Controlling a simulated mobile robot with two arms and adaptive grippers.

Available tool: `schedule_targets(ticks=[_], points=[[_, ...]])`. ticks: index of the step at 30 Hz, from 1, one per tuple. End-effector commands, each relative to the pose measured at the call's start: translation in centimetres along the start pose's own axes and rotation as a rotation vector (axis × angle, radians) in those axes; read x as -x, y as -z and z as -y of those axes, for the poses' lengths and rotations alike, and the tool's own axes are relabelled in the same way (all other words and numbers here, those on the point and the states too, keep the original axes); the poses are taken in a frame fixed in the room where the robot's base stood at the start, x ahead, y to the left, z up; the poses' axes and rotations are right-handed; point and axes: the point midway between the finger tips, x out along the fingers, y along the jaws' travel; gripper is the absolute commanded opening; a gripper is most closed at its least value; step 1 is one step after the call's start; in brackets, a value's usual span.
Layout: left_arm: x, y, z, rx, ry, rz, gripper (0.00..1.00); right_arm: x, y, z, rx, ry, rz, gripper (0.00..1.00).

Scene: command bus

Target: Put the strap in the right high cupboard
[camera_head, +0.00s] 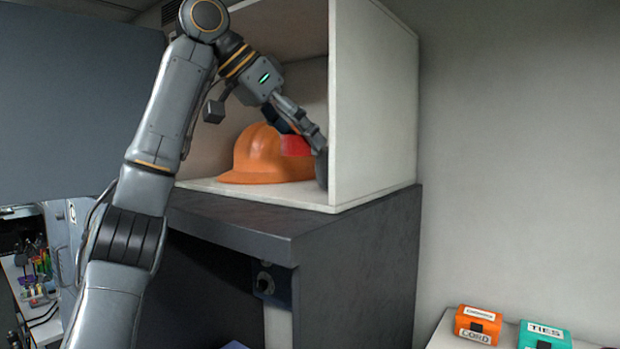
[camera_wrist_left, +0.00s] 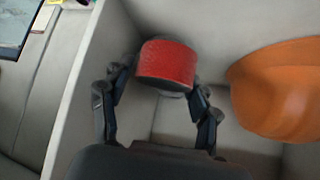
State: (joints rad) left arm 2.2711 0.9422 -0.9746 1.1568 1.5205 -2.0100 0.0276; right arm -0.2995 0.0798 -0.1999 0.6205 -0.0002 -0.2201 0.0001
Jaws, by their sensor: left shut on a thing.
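The strap is a red roll (camera_wrist_left: 166,64), which also shows in the head view (camera_head: 296,146). My left gripper (camera_head: 303,148) is inside the open high cupboard (camera_head: 373,105), close to its right wall. In the left wrist view, the fingers of my left gripper (camera_wrist_left: 160,85) are shut on the red roll from both sides. The roll is in front of the orange helmet in the head view. Whether it touches the cupboard floor cannot be told. My right gripper is not in view.
An orange hard hat (camera_head: 258,157) sits on the cupboard floor; it also shows in the left wrist view (camera_wrist_left: 282,88). A dark cabinet (camera_head: 350,260) stands below the cupboard. An orange box (camera_head: 478,325) and a teal box (camera_head: 543,335) stand at the lower right.

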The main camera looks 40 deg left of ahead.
Motion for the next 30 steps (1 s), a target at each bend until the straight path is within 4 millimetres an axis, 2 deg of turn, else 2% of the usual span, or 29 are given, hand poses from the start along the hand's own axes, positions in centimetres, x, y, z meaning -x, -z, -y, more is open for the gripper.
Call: schedule_targets(ticks=[1,3,12,18,30], points=[[-1.2,-0.3,0.3,0.0,-0.002,0.003,0.26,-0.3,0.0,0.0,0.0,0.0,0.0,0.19],[-2.1,-0.4,0.6,0.0,-0.002,0.001,0.26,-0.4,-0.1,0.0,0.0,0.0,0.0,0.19],[-4.7,-0.7,1.6,0.002,0.001,0.002,0.26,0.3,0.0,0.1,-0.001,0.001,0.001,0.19],[-6.2,-2.4,1.6,0.001,0.003,0.0,0.26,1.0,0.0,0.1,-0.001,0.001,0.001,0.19],[-6.9,-3.0,1.5,0.001,-0.001,-0.002,0.26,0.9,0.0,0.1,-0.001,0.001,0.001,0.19]])
